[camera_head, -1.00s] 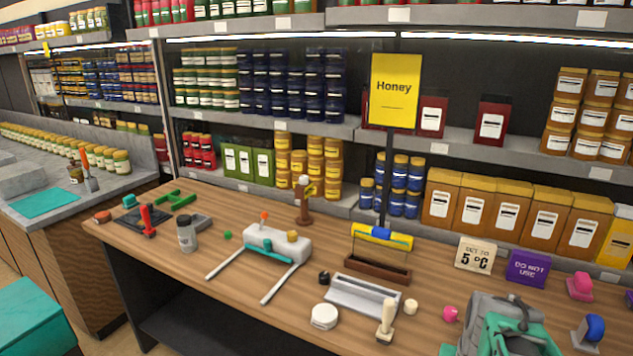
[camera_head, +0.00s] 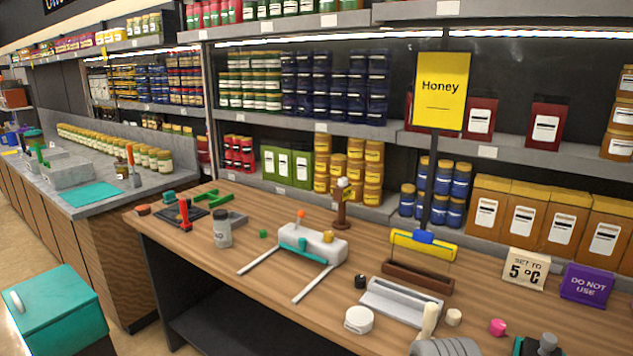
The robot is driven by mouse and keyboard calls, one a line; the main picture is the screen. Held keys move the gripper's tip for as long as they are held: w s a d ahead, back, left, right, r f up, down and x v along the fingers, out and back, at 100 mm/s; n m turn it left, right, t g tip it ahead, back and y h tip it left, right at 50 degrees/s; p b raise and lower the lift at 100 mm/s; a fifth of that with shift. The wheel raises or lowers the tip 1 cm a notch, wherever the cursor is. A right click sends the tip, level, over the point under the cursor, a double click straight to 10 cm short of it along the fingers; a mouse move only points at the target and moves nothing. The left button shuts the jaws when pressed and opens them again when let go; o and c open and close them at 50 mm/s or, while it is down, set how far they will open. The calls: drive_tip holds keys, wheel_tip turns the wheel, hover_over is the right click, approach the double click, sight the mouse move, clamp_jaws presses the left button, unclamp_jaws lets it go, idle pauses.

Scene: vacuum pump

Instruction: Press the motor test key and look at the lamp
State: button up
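I cannot make out a motor test key or a lamp for certain. A white device (camera_head: 318,243) with two pale rails, a teal bar, an orange knob and a yellow knob stands mid-table. It may be a sealer or pump; I cannot tell. A grey rounded part (camera_head: 445,347) and a dark grey part with a little green (camera_head: 540,345) are cut off by the bottom edge, and I cannot tell what they are. My gripper's fingers are not visible.
The wooden table (camera_head: 215,275) holds a lidded jar (camera_head: 222,230), a grey tray (camera_head: 400,303), a brown stand (camera_head: 418,277), a "Set to 5 °C" sign (camera_head: 525,268) and a purple "Do not use" sign (camera_head: 587,285). A teal cabinet (camera_head: 60,310) stands on the floor at left.

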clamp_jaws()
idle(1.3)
